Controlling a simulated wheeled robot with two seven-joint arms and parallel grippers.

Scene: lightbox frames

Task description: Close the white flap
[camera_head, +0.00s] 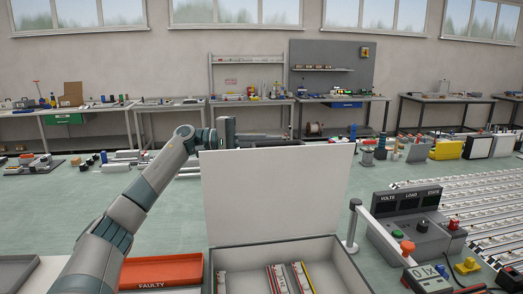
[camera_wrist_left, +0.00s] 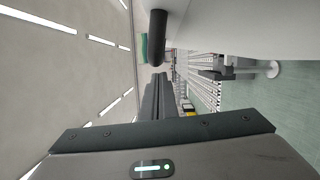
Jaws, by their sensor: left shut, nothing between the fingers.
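The white flap (camera_head: 278,195) stands upright, open, at the back edge of a box (camera_head: 345,262) in the head view. A white surface that looks like the flap fills the upper right of the left wrist view (camera_wrist_left: 250,28). My left gripper (camera_head: 280,137) is at the flap's top edge on the left, seemingly behind it, pointing right. In the wrist view its dark fingers (camera_wrist_left: 158,80) are together and empty. I cannot tell whether they touch the flap. The right gripper is not in view.
The box holds several slim parts (camera_head: 280,278). An orange FAULTY tray (camera_head: 162,270) lies left of it, and a grey tray (camera_head: 15,272) farther left. A dark cylinder (camera_wrist_left: 157,38) shows near the fingers.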

